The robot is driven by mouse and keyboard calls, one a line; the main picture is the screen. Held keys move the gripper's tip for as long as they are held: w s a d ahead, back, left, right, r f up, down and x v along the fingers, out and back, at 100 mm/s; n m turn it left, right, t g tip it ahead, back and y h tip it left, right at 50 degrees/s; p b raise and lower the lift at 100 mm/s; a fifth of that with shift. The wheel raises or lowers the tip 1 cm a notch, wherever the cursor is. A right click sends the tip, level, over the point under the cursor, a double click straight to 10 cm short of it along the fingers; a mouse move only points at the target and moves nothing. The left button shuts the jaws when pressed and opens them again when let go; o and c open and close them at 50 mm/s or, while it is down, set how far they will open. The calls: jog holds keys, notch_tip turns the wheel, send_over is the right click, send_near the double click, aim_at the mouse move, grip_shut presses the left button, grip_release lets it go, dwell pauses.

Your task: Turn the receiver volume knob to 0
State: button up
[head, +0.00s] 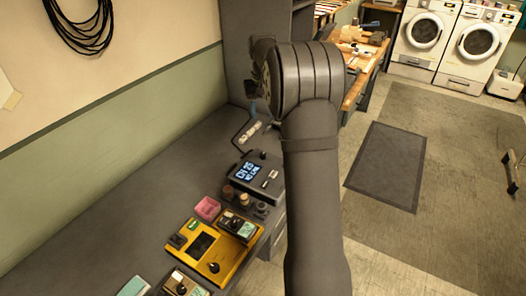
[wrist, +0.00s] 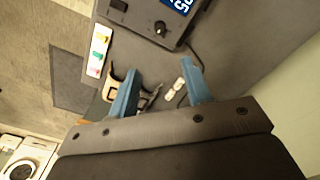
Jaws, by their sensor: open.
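The receiver (head: 277,182) is a dark box with a lit blue-and-white display, on the grey bench in the head view. The upper display line looks like "CH 25"; the lower line is too small to read surely. A small dark knob (head: 263,155) stands on its top face. In the wrist view part of the receiver (wrist: 140,15) shows at the top edge, with a round knob (wrist: 160,28) beside the display. I cannot tell which knob is volume. My gripper (wrist: 160,66) is open and empty, its blue fingers apart from the receiver. My arm mostly hides it in the head view.
A yellow device (head: 232,262) and a pink container (head: 207,208) sit in front of the receiver. A white power strip (head: 250,132) lies behind it with a cable. The bench to the left is bare. Washing machines (head: 424,38) stand far off.

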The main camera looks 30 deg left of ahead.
aim_at(263, 154)
jog(key=f, duration=1.8)
jog(key=shift+w+a+f, duration=0.1)
jog(key=shift+w, duration=0.1)
jog(key=shift+c, duration=0.3)
grip_shut()
